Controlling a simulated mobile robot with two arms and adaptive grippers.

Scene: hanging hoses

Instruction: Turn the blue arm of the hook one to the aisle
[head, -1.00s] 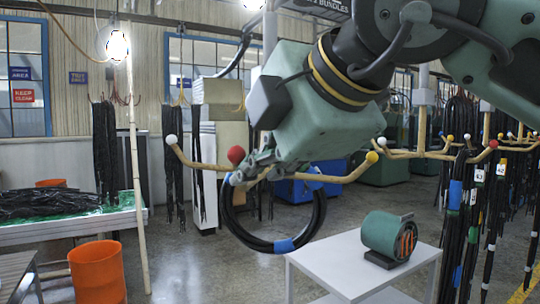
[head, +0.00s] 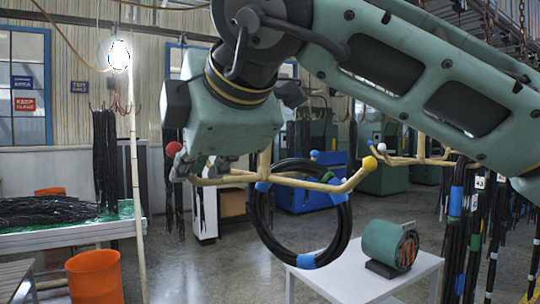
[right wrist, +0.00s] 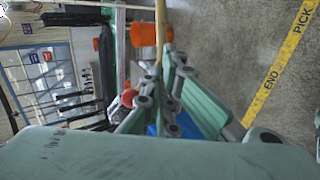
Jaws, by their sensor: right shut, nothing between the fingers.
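The near hook (head: 285,180) is a tan rack with several arms ending in coloured balls. Its blue-tipped arm (head: 314,154) points toward the back, right of its post in the head view. Its yellow-tipped arm (head: 370,163) points right, and its red ball (head: 173,149) is at the left; the red ball also shows in the right wrist view (right wrist: 128,97). A black hose coil (head: 345,222) with blue bands hangs from the hook. My right gripper (head: 190,172) is shut and empty at the hook's left arms; contact is unclear. My left gripper is out of view.
A white table (head: 335,272) with a green, drum-like device (head: 385,243) stands below right. An orange bin (head: 95,277) and a green-topped bench (head: 75,230) are at left. Another hook (head: 425,160) and hanging hoses (head: 460,215) are at right. Yellow floor tape (right wrist: 280,70) shows in the wrist view.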

